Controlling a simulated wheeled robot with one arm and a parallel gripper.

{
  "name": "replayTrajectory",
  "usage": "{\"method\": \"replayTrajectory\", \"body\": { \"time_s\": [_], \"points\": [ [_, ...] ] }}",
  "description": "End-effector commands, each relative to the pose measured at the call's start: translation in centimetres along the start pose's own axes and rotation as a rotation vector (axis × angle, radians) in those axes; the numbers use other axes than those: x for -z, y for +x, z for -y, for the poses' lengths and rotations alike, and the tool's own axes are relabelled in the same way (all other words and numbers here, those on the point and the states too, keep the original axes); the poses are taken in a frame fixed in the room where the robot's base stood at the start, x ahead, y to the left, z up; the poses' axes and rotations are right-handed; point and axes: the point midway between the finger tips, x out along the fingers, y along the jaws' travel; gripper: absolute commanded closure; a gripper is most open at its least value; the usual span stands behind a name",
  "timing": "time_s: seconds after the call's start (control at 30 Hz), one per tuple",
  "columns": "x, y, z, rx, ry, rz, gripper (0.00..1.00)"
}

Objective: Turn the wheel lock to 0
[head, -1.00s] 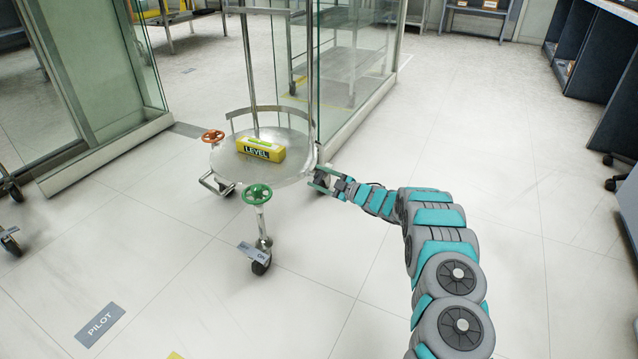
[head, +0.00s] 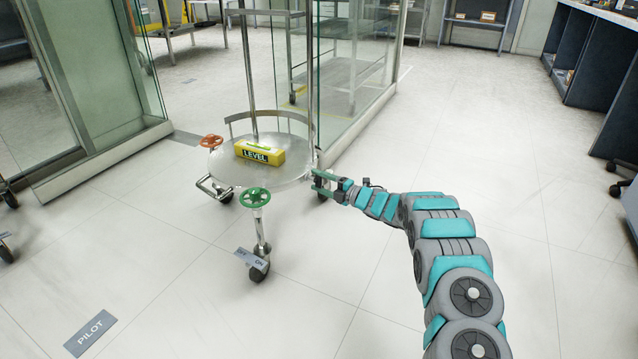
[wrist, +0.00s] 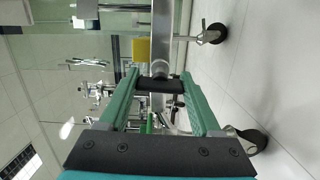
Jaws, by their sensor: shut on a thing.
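A round metal cart (head: 215,165) stands on casters. It carries a red handwheel (head: 211,141) at its left and a green handwheel (head: 255,198) at its front, above a caster (head: 259,270). A grey label (head: 250,258) at that caster reads "ON" at one end; the rest is blurred. I cannot tell which part is the wheel lock, and I see no clear 0 mark. My gripper (head: 318,184) is at the cart's right edge. In the wrist view its green fingers are shut on a dark cylindrical grip (wrist: 160,86), in front of the cart's metal rim.
A yellow "LEVEL" block (head: 259,152) lies on the cart's plate. A glass partition (head: 355,85) stands close behind the cart to the right. A "PILOT" floor label (head: 90,332) lies at front left. Open floor lies to the right.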

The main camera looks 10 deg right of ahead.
Motion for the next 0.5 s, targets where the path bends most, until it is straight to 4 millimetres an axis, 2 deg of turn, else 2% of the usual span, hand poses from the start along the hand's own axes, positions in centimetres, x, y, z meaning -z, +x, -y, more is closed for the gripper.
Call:
{"method": "replayTrajectory", "body": {
  "time_s": [0.5],
  "points": [
    [0.17, 0.08, 0.16, 0.002, -0.06, -0.003, 0.91]
  ]
}}
